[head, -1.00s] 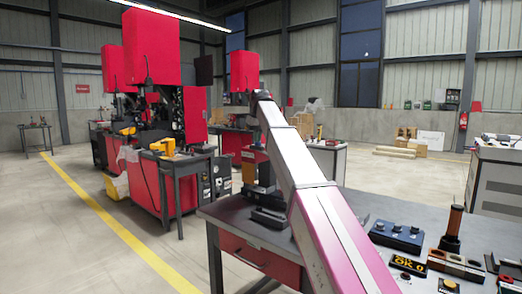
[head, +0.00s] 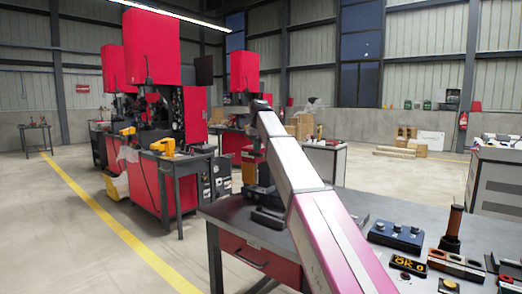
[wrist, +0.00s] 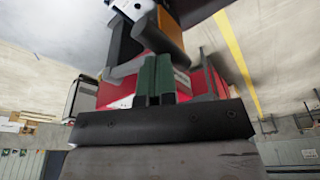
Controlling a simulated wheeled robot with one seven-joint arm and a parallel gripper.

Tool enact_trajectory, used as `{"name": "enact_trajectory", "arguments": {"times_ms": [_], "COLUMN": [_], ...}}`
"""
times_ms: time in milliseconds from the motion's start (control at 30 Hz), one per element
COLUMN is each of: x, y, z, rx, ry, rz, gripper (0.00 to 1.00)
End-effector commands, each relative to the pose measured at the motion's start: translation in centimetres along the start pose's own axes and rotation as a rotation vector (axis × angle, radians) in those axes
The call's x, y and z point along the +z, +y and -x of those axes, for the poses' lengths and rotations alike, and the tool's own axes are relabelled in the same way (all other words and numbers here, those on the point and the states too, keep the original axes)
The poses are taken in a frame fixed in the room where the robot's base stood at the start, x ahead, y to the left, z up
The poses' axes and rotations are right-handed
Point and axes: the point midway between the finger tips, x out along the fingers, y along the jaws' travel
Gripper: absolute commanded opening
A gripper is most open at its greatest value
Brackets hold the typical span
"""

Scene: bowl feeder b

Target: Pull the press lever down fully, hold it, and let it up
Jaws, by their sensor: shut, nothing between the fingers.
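The press stands on the far left part of the bench in the head view. Its dark base (head: 266,217) shows, but much of it is behind my arm. I cannot make out the lever in that view. In the wrist view my gripper (wrist: 154,62) has its two green fingers together, with nothing seen between them. A red body (wrist: 115,94) with a pale label lies behind the fingers. An orange-brown part (wrist: 121,45) and dark bars lie close by. I cannot tell which is the lever or whether my fingers touch it. My gripper is hidden in the head view.
Red machines (head: 150,45) stand behind. The floor at left is open.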

Motion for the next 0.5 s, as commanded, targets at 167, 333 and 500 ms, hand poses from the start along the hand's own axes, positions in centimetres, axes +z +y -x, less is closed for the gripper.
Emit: {"name": "enact_trajectory", "arguments": {"times_ms": [167, 333, 500], "x": [0.2, 0.4, 0.5], "y": [0.0, 0.0, -0.1], "z": [-0.9, -1.5, -2.2], "rx": [0.001, 0.001, 0.001], "ry": [-0.001, 0.000, 0.000], "rz": [0.000, 0.000, 0.000], "gripper": [0.00, 0.00, 0.00]}}
